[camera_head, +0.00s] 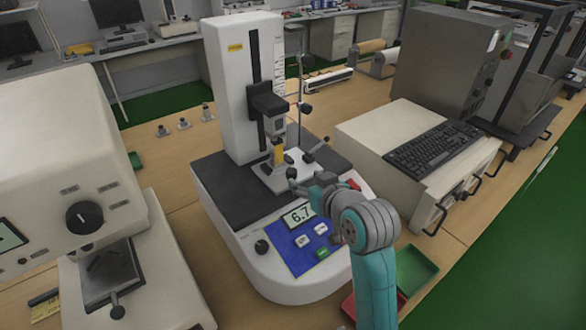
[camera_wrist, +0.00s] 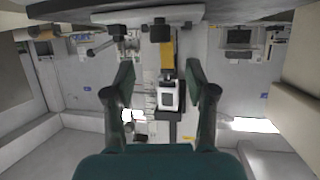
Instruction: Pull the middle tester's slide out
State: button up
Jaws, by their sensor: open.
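The middle tester (camera_head: 222,80) is a white machine with a tall column, a black deck and a blue panel reading 6.7. Its slide appears to be the pale metal plate (camera_head: 271,184) at the column's foot, under a yellow piece (camera_head: 278,152). Dark knobs stand around the plate. My gripper (camera_head: 297,187) is at the plate's front side, partly hidden by my own arm. In the wrist view my two green fingers (camera_wrist: 159,78) are apart with nothing gripped. A dark knob (camera_wrist: 160,30) and the yellow piece (camera_wrist: 168,55) show beyond them. Contact cannot be told.
A cream tester (camera_head: 90,180) with a black dial stands at the left. At the right is a pale cabinet (camera_head: 370,135) with a black keyboard (camera_head: 432,148) and drawer handles. A green tray (camera_head: 418,270) and a red tray (camera_head: 350,307) lie near my arm.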

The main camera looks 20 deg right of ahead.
aim_at(293, 172)
jog(key=x, duration=0.9)
jog(key=shift+w+f, duration=0.15)
jog(key=shift+w, duration=0.05)
grip_shut()
